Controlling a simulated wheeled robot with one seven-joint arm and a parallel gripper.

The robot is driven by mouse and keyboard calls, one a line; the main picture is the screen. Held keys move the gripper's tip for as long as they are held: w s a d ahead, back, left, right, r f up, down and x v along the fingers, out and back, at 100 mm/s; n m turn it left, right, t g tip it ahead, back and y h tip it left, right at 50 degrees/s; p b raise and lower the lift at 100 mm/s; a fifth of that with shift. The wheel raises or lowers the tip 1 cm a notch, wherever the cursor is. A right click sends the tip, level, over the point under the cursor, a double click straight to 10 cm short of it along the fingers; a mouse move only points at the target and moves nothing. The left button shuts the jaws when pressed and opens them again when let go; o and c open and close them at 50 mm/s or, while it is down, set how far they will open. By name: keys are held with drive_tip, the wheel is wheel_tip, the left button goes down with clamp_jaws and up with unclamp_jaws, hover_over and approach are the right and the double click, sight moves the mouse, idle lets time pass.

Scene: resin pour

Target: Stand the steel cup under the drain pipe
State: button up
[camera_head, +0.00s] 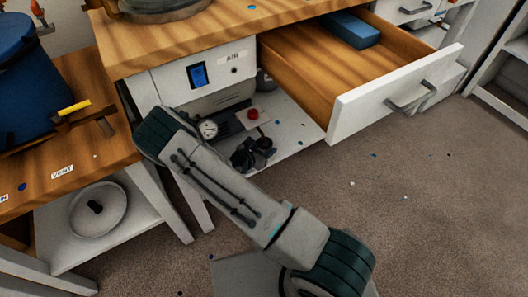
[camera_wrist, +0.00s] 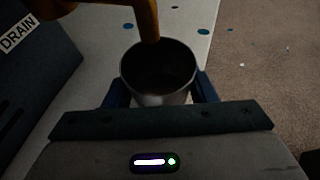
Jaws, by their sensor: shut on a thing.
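The steel cup (camera_wrist: 160,97) is in the middle of the wrist view, upright, with its round mouth open and dark inside. My gripper (camera_wrist: 160,88) is shut on it, with one dark finger at each side of the cup. The orange-brown drain pipe (camera_wrist: 148,18) comes down from the top of the wrist view, and its lower end overlaps the cup's mouth near the far rim. I cannot tell the exact height gap between them. The cup's base is hidden.
A DRAIN label (camera_wrist: 19,33) is on a dark housing at left. In the head view, a gauge (camera_head: 208,128) and red button (camera_head: 253,114) sit under the bench. An open drawer (camera_head: 385,95) juts out above the white shelf (camera_head: 300,127).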

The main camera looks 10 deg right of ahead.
drive_tip(key=shift+s+a+f+b, duration=0.1)
drive_tip(key=shift+a+f+b, duration=0.15)
drive_tip(key=shift+f, duration=0.3)
drive_tip(key=shift+a+f+b, duration=0.1)
drive_tip(key=shift+f+b, duration=0.1)
drive_tip(key=shift+f, duration=0.7)
drive_tip(key=shift+d, duration=0.2)
drive_tip(key=shift+f+b, duration=0.15)
drive_tip(key=shift+b, duration=0.2)
drive_tip(key=o, duration=1.1)
drive_tip(key=shift+c, duration=0.2)
